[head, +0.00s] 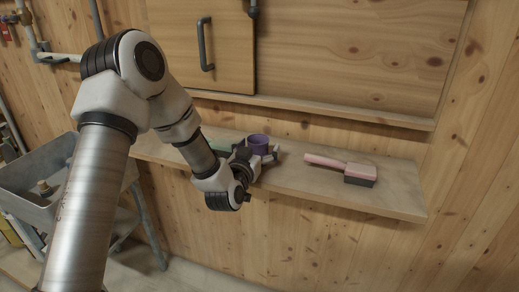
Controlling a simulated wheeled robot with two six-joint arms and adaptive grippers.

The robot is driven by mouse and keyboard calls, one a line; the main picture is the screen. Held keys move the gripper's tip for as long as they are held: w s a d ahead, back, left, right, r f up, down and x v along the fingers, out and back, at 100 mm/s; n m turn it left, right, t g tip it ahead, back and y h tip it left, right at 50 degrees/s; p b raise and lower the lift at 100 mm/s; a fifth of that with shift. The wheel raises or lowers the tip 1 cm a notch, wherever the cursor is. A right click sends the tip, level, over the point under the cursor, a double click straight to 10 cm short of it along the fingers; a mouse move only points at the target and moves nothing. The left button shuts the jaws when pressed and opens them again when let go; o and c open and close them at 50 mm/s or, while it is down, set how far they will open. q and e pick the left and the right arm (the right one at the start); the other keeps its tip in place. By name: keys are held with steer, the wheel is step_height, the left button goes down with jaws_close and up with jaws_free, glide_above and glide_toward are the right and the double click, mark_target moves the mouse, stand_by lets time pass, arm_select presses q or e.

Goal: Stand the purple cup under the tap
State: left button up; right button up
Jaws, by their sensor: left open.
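The purple cup (258,141) stands upright on the wooden wall shelf, near the middle of the view. My left gripper (262,156) is open at the cup's near side, low down by the shelf. Its fingers seem to reach to either side of the cup, but I cannot tell whether they touch it. The gripper hides the cup's lower part. My right gripper is not in view.
A pink-handled brush (341,166) lies on the shelf (400,200) right of the cup. A green thing (218,146) lies left of the cup, partly behind my arm. A grey basin (22,176) stands at the left. A wooden door with a dark handle (205,45) is above the shelf.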

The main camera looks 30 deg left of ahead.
arm_select(q)
steer(key=shift+s, duration=0.1)
steer(key=c, duration=1.1)
steer(key=shift+r, duration=0.1)
